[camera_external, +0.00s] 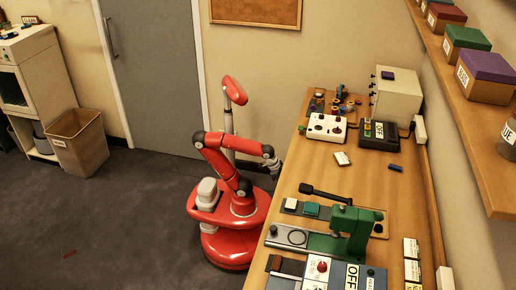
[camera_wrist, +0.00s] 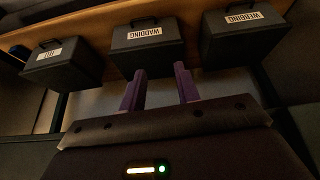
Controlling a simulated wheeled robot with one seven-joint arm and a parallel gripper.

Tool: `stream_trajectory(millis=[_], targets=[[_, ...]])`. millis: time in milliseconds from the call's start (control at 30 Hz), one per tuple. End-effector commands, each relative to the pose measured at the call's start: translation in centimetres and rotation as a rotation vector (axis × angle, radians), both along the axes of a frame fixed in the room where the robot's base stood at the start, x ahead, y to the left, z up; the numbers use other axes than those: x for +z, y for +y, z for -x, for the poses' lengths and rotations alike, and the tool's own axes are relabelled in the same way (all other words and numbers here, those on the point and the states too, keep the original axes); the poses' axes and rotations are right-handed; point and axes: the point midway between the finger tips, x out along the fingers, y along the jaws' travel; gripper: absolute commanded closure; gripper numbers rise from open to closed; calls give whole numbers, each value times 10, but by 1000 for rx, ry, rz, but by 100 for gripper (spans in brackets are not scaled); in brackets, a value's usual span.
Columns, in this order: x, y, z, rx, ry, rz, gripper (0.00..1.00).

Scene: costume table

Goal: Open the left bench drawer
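In the wrist view three dark drawer-like boxes with white labels sit along a wooden edge: one at picture left (camera_wrist: 85,68), one marked WADDING in the middle (camera_wrist: 160,50), one marked WEBBING at right (camera_wrist: 232,42). The left one's label is hard to read. Each looks closed; dark handles show on the middle and right ones. My gripper (camera_wrist: 160,70) has two purple fingers apart with nothing between them, pointing at the lower edge of the middle box. Outside, my gripper (camera_external: 273,166) is beside the bench (camera_external: 330,175); the drawers are hidden there.
The bench top holds a green press (camera_external: 352,228), a white control box (camera_external: 326,128) and a black labelled device (camera_external: 378,134). A shelf with boxes (camera_external: 487,70) is on the right wall. Grey floor is open left of my base, with a bin (camera_external: 78,142) farther off.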

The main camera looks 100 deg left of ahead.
Motion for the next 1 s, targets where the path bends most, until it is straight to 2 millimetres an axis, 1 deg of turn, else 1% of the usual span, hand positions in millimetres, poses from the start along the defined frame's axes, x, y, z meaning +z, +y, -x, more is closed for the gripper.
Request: stream_trajectory(millis=[33,167,267,300,367,400,467,533,567,667,733,767,800,867,900,1000], targets=[[-17,13,-5,51,22,13,68],[-49,49,-16,171,63,62,68],[-71,80,-20,266,83,110,68],[-79,94,-21,308,87,137,68],[-87,115,-21,380,87,189,68],[-90,128,-20,430,85,233,68],[-91,149,-19,512,73,314,68],[-85,173,-17,610,42,421,68],[-82,183,-16,650,26,469,68],[-60,220,-11,778,-58,644,68],[-33,253,-3,864,-153,783,68],[-18,269,2,897,-203,845,68],[5,291,11,934,-283,927,68],[43,322,28,968,-409,1037,68],[65,339,40,976,-484,1095,68],[106,367,67,968,-628,1185,68]])
